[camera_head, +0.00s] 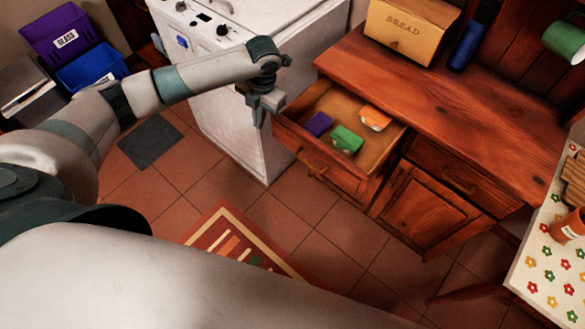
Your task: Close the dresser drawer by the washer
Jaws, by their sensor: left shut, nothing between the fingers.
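The dresser (440,120) is reddish-brown wood and stands right of the white washer (235,135). Its left drawer (318,170) is pulled out, with a handle on its front. Inside the drawer lie a purple item (318,124), a green item (347,139) and an orange item (374,118). My left gripper (262,112) is shut and empty, pointing down near the drawer's left front corner, in front of the washer's side. I cannot tell whether it touches the drawer. My right gripper is not in view.
A bread box (408,30) and a blue bottle (472,38) stand on the dresser. A flowered table (550,250) is at the right edge. A patterned rug (240,240) lies on the tiled floor. Purple and blue bins (90,70) are at the upper left.

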